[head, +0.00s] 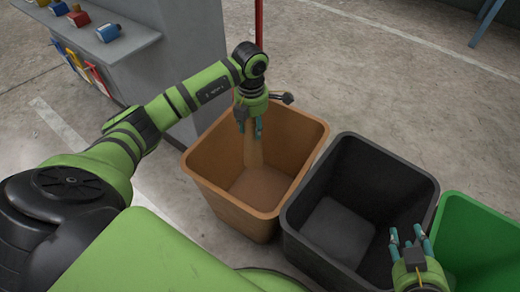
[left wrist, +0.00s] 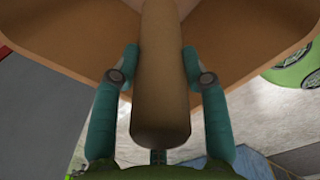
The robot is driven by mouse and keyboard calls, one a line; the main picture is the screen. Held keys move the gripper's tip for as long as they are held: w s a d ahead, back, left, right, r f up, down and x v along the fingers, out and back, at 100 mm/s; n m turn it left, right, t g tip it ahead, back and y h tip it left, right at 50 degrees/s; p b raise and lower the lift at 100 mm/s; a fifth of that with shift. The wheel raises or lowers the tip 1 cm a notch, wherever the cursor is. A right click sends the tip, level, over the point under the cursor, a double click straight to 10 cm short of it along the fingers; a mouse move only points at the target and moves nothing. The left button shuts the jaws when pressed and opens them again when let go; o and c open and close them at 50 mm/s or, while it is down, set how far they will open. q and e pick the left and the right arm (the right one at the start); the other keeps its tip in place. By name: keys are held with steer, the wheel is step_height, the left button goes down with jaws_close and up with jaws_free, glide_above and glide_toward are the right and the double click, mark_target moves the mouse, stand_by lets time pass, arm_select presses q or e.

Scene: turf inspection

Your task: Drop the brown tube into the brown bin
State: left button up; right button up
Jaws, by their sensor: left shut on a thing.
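The brown tube (left wrist: 160,85) is held upright on its long side in the left wrist view, between the two teal fingers of my left gripper (left wrist: 160,75). In the head view my left gripper (head: 250,128) is over the brown bin (head: 220,182), and the tube (head: 252,152) hangs down from it into the bin's opening. The brown bin is open at the top, and its floor looks bare. My right gripper (head: 409,237) is over the front right edge of the black bin, its fingers apart and empty.
A black bin (head: 340,222) stands right of the brown one, and a green bin (head: 478,242) right of that. A red pole (head: 259,22) rises behind the brown bin. Concrete floor is clear behind the bins.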

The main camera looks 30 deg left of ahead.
steer(key=shift+w+a+r, duration=0.1)
steer(key=shift+w+r, duration=0.05)
steer(key=shift+r, duration=0.15)
arm_select(q)
steer(key=o, duration=1.2)
step_height(320, 180, up, 12)
steer(key=shift+f, duration=0.1)
